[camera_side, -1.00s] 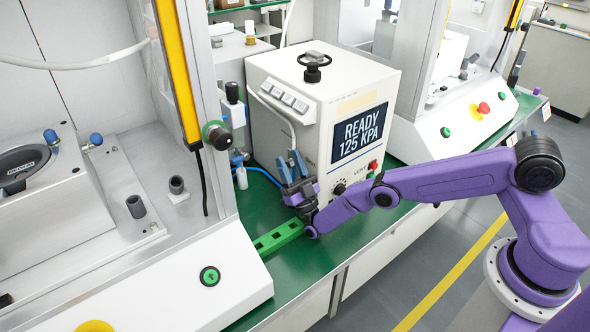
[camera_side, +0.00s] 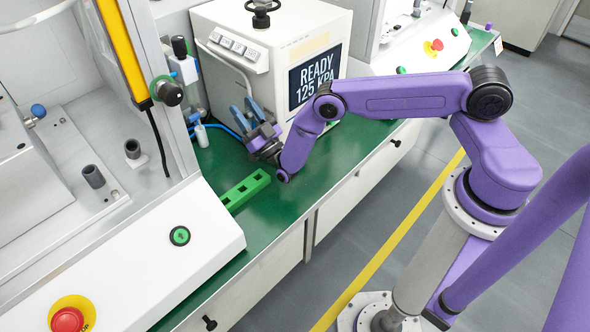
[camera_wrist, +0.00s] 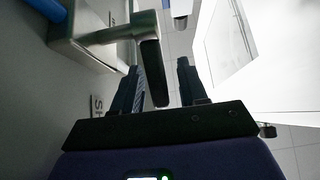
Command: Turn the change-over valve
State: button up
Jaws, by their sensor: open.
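In the wrist view, a metal valve body (camera_wrist: 92,38) stands at the upper left, with a lever ending in a dark grip (camera_wrist: 154,74). The grip hangs in the gap between my gripper's fingers (camera_wrist: 157,76), nearer the left finger. Whether it touches that finger I cannot tell. In the side view, my gripper (camera_side: 243,116) has blue fingers pointing up and left, open, beside the white press box (camera_side: 235,82) and above the green bench.
A blue hose (camera_side: 224,128) runs close behind my gripper. A post with a black knob (camera_side: 168,93) stands to its left. A green slotted block (camera_side: 245,189) lies on the green bench (camera_side: 285,205) below my gripper. The bench to the right is clear.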

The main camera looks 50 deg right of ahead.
jog(key=shift+w+r+g, duration=0.15)
jog(key=shift+g, duration=0.25)
jog(key=shift+w+r+g, duration=0.25)
jog(key=shift+w+g, duration=0.15)
jog(key=shift+g, duration=0.5)
jog(key=shift+w+r+g, duration=0.2)
jog(key=shift+w+g, duration=0.15)
jog(key=shift+g, duration=0.55)
jog(key=g, duration=0.1)
jog(key=w+g, duration=0.1)
jog(key=g, duration=0.1)
jog(key=shift+w+r, duration=0.1)
jog(key=shift+w, duration=0.15)
jog(key=s, duration=1.7)
jog(key=s+a+n+g+y, duration=0.1)
jog(key=s+a+g+y, duration=0.35)
jog(key=a+g, duration=0.5)
jog(key=s+a+r+n+g, duration=0.1)
jog(key=s+r+n+g, duration=0.3)
jog(key=s, duration=0.6)
jog(key=shift+r+g, duration=0.45)
jog(key=shift+y, duration=0.25)
